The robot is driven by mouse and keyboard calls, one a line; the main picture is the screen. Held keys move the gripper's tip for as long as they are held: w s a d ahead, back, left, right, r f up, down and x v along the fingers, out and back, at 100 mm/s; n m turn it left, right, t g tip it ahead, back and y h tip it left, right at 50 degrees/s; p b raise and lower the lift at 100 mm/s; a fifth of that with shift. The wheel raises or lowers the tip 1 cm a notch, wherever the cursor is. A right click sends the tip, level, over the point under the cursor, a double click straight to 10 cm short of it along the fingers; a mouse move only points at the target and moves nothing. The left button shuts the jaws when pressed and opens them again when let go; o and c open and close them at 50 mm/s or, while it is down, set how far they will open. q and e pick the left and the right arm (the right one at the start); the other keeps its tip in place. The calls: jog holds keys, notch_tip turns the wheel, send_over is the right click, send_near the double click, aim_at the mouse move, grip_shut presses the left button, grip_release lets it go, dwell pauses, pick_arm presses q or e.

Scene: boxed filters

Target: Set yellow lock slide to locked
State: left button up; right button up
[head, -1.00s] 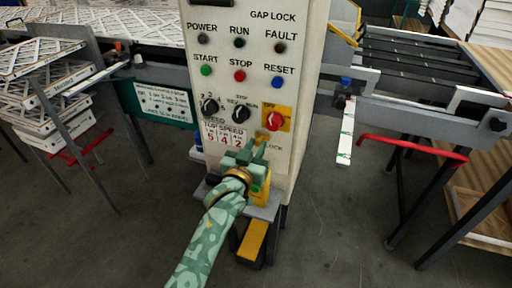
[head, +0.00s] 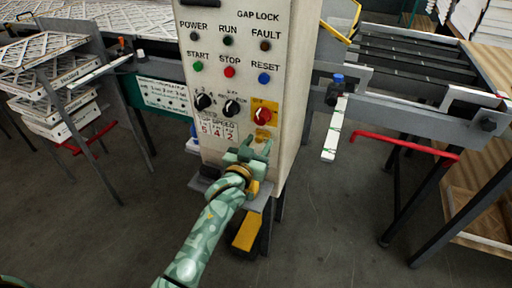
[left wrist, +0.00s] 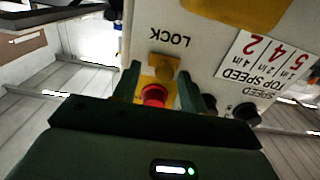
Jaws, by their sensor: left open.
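The yellow lock slide (head: 261,135) is on the front of the pale control panel (head: 215,100), just below the red rotary knob (head: 262,116) on its yellow plate. In the left wrist view the panel appears upside down, and the yellow slide (left wrist: 163,68) sits beside the LOCK label (left wrist: 169,39). My left gripper (head: 256,148) is open at the slide, fingers toward the panel. In the left wrist view its fingers (left wrist: 157,88) show on either side of the slide and red knob. I cannot tell whether they touch the slide. Its lock position is unclear. My right gripper is not in view.
Two black selector knobs (head: 203,102) and coloured push buttons (head: 230,72) are above and left of my gripper. Stacked filters (head: 52,95) stand left; a red bar (head: 405,145) and conveyor frame are right.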

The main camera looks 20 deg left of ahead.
pick_arm(q)
jog(key=s+p, duration=0.3)
jog(key=s, duration=1.3)
jog(key=shift+s+a+p, duration=0.15)
jog(key=shift+a+p, duration=0.05)
jog(key=shift+p, duration=0.15)
jog(key=s+d+f+m+g, duration=0.1)
jog(key=s+f+g, duration=0.25)
jog(key=f, duration=0.65)
jog(key=s+f+g, duration=0.2)
jog(key=s+f, duration=0.3)
jog(key=f, duration=0.4)
jog(key=s+d+f+m+g, duration=0.1)
jog(key=s+f+g, duration=0.25)
jog(key=f, duration=0.65)
jog(key=s+a+f+g, duration=0.2)
jog(key=s+f, duration=0.3)
jog(key=s, duration=0.5)
jog(key=s+a+f+m+g, duration=0.1)
jog(key=s+f, duration=0.4)
jog(key=s, duration=0.6)
jog(key=s+a+f+g, duration=0.4)
jog(key=s+f+g, duration=0.1)
jog(key=s, duration=0.5)
jog(key=shift+s+f+g+y, duration=0.25)
jog(key=shift+g+y, duration=0.05)
